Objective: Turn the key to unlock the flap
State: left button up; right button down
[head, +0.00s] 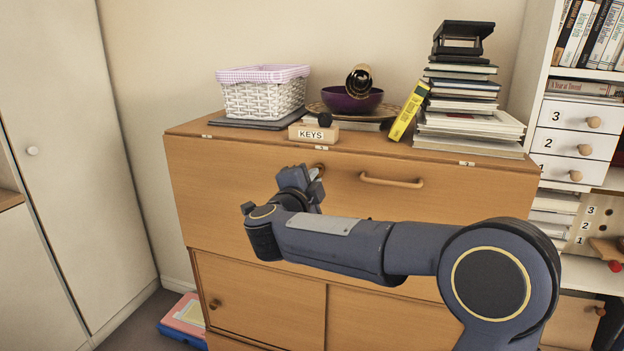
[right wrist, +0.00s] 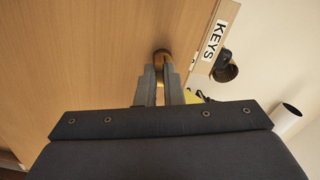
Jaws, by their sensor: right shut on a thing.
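The wooden bureau's flap (head: 230,190) is the upper front panel and looks shut, upright and flush with the bureau. A curved wooden handle (head: 392,181) is on it. My right gripper (head: 317,174) is at the flap's upper edge, left of the handle, below the KEYS block. In the right wrist view its two fingers (right wrist: 162,85) are closed on a small brass-coloured piece, the key (right wrist: 162,56), against the wood. The fingers hide most of the key and the lock, so I cannot tell how far the key is turned. My left gripper is not in view.
On the bureau top stand a KEYS block (head: 313,133), a white basket (head: 263,98), a purple bowl (head: 350,101), a yellow book (head: 408,112) and a tall stack of books (head: 465,110). A shelf unit (head: 540,90) stands at the right. The air before the flap's left part is clear.

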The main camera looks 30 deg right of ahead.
jog(key=shift+f, duration=0.35)
jog(key=shift+d+n+p, duration=0.1)
jog(key=shift+n+p, duration=1.7)
jog(key=shift+p, duration=0.65)
jog(key=shift+s+d+r+n+p, duration=0.1)
jog(key=shift+n+p, duration=1.4)
jog(key=shift+p, duration=0.5)
jog(key=shift+n+p, duration=0.3)
jog(key=shift+p, duration=0.05)
